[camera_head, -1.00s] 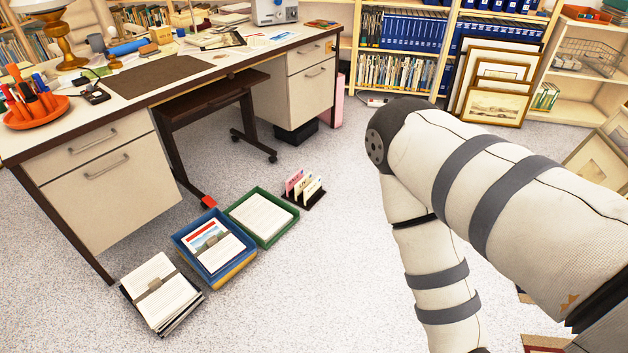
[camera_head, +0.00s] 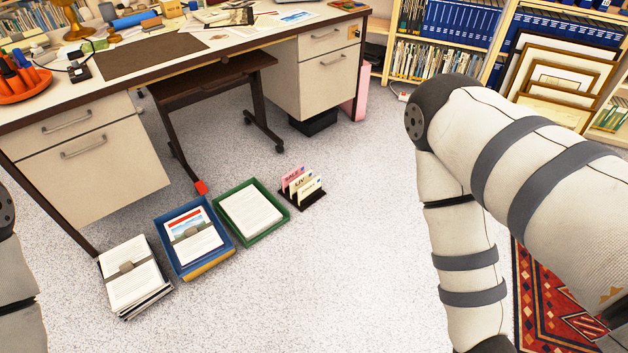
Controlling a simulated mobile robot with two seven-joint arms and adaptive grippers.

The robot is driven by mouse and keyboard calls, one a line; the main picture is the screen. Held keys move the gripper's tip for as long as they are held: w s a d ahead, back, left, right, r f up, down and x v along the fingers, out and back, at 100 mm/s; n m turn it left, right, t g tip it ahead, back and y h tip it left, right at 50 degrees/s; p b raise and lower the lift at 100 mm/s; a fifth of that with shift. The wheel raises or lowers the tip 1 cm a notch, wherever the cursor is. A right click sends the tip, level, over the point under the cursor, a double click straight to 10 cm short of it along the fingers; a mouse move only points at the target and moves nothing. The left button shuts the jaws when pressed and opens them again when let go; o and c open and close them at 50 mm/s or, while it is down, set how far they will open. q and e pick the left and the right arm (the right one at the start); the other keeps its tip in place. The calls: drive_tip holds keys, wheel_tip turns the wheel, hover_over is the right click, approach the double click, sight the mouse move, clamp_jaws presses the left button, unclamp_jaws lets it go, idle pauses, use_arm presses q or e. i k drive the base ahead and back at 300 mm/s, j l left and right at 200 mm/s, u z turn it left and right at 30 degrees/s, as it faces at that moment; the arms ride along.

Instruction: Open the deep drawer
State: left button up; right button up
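The desk (camera_head: 160,62) stands at the upper left with a drawer pedestal at each end. The left pedestal has a shallow upper drawer (camera_head: 60,127) and a deep lower drawer (camera_head: 97,178), each with a bar handle. The right pedestal has a shallow drawer (camera_head: 322,39) and a deep drawer (camera_head: 325,82) with a bar handle (camera_head: 332,60). All four drawers look closed. My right arm fills the right side and part of my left arm shows at the left edge. Neither gripper is in view.
On the floor before the desk are a paper stack (camera_head: 130,275), a blue tray (camera_head: 222,258), a green tray (camera_head: 258,236) and a card holder (camera_head: 302,188). A patterned rug (camera_head: 535,315) lies at the right. Open floor lies between the trays and my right arm.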

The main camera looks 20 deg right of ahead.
sight(328, 80)
drive_tip(key=i+l, duration=0.1)
drive_tip(key=l, duration=0.55)
drive_tip(key=i+l+u, duration=0.15)
drive_tip(key=l, duration=1.15)
drive_tip(key=u, duration=0.05)
